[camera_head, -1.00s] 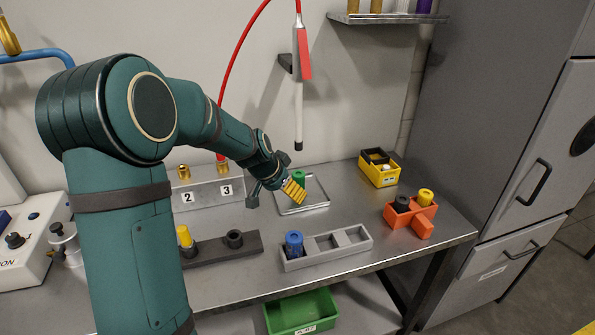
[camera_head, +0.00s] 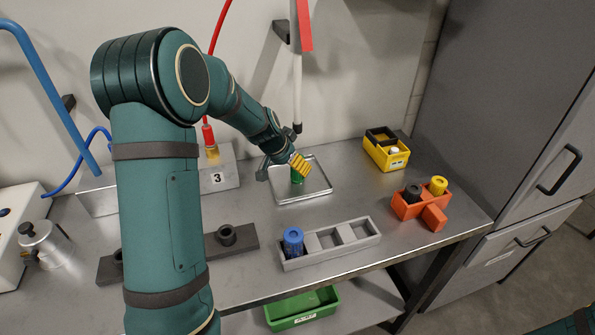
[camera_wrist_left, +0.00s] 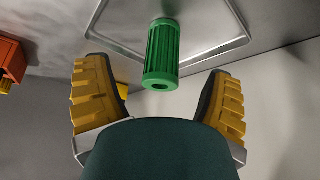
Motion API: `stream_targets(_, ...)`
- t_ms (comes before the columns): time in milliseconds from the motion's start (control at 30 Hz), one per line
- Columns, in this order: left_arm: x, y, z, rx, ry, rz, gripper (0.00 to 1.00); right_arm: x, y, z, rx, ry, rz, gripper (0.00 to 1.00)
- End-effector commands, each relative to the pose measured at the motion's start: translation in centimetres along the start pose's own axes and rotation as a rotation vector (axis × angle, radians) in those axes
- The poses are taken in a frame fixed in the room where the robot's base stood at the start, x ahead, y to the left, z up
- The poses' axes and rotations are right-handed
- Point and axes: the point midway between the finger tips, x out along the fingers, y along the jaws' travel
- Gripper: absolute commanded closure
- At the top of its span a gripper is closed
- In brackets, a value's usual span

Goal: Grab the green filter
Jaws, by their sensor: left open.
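The green filter (camera_wrist_left: 162,55) is a ribbed cylinder with a hole in its end. In the left wrist view it lies between and beyond the two yellow fingers of my open left gripper (camera_wrist_left: 158,100), with a gap on each side. In the head view the green filter (camera_head: 297,177) stands on the metal tray (camera_head: 318,196), partly hidden by my left gripper (camera_head: 288,168).
A grey three-slot holder (camera_head: 330,250) with a blue filter (camera_head: 293,240) stands in front of the tray. An orange holder (camera_head: 421,212) and a yellow box (camera_head: 386,152) stand to the right. A dark rack (camera_head: 243,238) lies to the left. Bare metal table lies between them.

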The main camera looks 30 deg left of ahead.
Motion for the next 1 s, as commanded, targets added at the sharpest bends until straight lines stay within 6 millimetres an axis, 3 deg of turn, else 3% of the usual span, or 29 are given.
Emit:
stream_targets(267, 2.2, -0.1, 0.0, 0.000, 0.000, -0.001, 0.18, 0.4, 0.1, 0.2, -0.002, -0.004, -0.001, 0.53)
stream_targets(600, 6.6, -0.4, -0.3, 0.000, 0.000, 0.001, 0.18, 1.1, 0.4, 0.5, -0.004, -0.011, -0.001, 0.53)
stream_targets(900, 7.0, -0.4, -0.4, 0.000, 0.001, 0.000, 0.18, 1.1, 0.4, 0.5, -0.004, -0.012, -0.001, 0.53)
stream_targets(933, 7.0, -0.4, -0.4, 0.000, 0.001, 0.000, 0.22, 1.1, 0.4, 0.5, -0.004, -0.012, -0.001, 0.53)
stream_targets(1000, 7.0, -0.4, -0.3, 0.000, 0.001, 0.000, 0.46, 1.1, 0.4, 0.5, -0.004, -0.012, -0.001, 0.53)
